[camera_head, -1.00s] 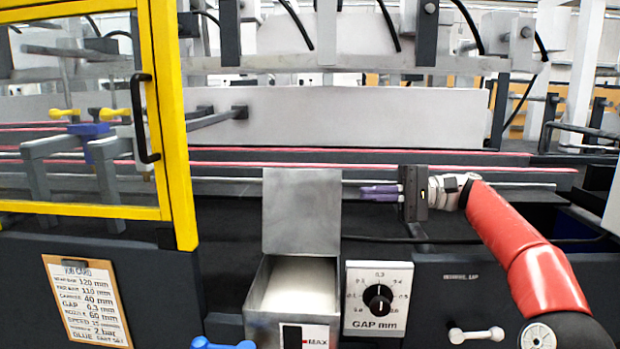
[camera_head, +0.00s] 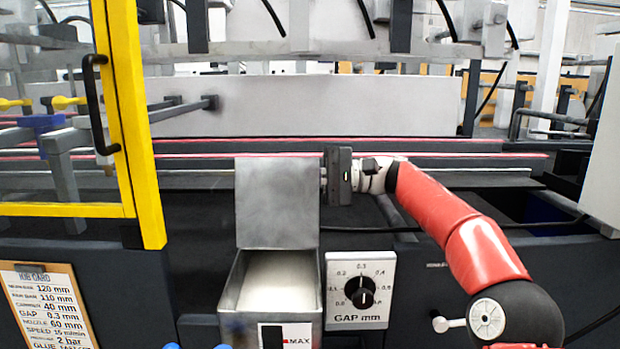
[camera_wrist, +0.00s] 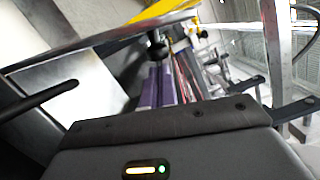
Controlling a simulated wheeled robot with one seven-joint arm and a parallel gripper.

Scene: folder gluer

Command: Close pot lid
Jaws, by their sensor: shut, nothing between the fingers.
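The glue pot (camera_head: 231,281) is an open metal box with pale white content, low in the middle of the head view. Its square grey lid (camera_head: 277,203) stands upright at the pot's rear edge, so the pot is open. My gripper (camera_head: 324,179) is at the lid's right edge, at upper-middle height. Its fingers are mostly hidden behind the lid in the head view. In the wrist view its purple fingers (camera_wrist: 157,86) lie together, with nothing seen between them. Whether they touch the lid cannot be told.
A gap dial (camera_head: 360,290) is right of the pot. A yellow guard frame (camera_head: 130,130) with a black handle stands at left, above a job card (camera_head: 46,305). Rails and a pale panel (camera_head: 330,106) run behind. A thin black cable passes below my arm.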

